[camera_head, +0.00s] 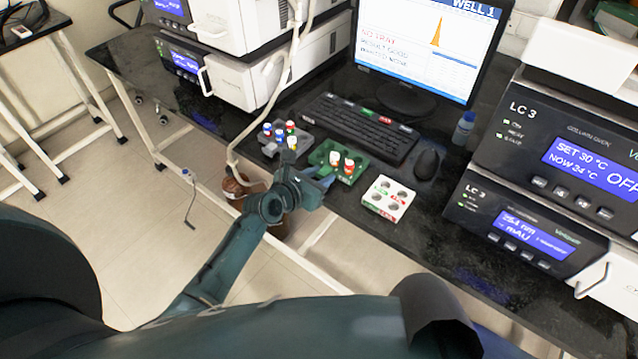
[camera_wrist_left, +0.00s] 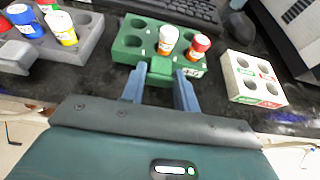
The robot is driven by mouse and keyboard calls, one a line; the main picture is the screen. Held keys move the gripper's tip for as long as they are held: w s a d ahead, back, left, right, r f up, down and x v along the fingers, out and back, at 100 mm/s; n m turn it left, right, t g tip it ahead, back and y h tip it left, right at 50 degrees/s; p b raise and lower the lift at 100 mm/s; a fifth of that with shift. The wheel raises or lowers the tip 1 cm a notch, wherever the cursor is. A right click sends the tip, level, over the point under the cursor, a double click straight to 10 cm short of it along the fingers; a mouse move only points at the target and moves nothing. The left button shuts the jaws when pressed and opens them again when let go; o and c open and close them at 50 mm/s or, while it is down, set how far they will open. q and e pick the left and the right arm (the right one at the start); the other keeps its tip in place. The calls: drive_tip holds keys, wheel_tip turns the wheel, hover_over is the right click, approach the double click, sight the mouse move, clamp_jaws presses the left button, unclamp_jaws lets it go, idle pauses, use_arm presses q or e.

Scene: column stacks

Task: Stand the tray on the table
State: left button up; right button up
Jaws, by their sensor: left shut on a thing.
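The green tray (camera_head: 322,153) is a small block with round holes, near the front edge of the black table (camera_head: 385,235). Two orange vials stand in it, one with a white cap (camera_head: 334,159) and one with a red cap (camera_head: 349,167). My left gripper (camera_head: 325,182) is shut on the tray's near side. In the left wrist view the blue fingers (camera_wrist_left: 160,76) close around a tab on the green tray (camera_wrist_left: 128,42). The tray looks level; I cannot tell whether its underside touches the table. My right gripper is not in view.
A grey rack (camera_head: 269,150) with several capped vials stands left of the green tray. A white rack (camera_head: 388,198) with empty holes stands to its right. The keyboard (camera_head: 360,128) and mouse (camera_head: 427,164) lie behind. Instruments (camera_head: 560,170) stand at the right.

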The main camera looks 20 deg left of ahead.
use_arm(q)
drive_tip(key=shift+r, duration=0.1)
drive_tip(key=shift+f, duration=0.2)
drive_tip(key=o, duration=1)
